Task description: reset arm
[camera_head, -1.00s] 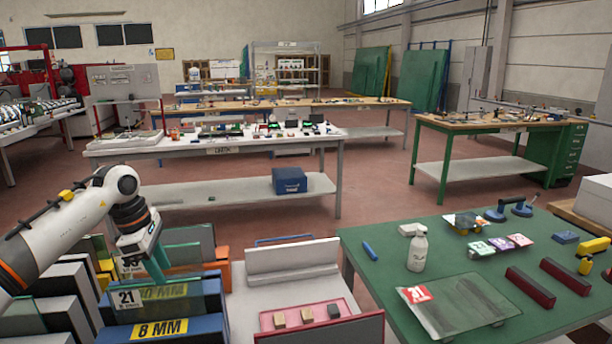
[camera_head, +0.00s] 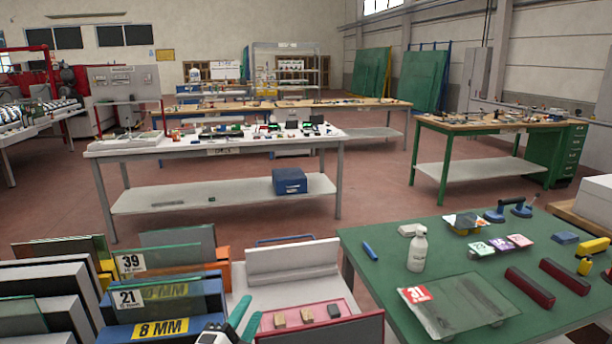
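My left gripper (camera_head: 250,312) shows at the bottom edge, left of centre. Only the white wrist end and the fingers show; the rest of the arm is out of frame. It is just right of the blue 8 MM rack (camera_head: 205,325) and in front of the pink tray (camera_head: 294,312). A glass pane labelled 21 (camera_head: 150,296) stands in the rack, apart from the gripper. My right gripper is not in view.
A pane labelled 39 (camera_head: 160,258) stands behind pane 21. The green table (camera_head: 380,290) at right holds a glass sheet labelled 31 (camera_head: 460,305), a spray bottle (camera_head: 417,252) and dark red bars (camera_head: 530,287). The floor between the benches is clear.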

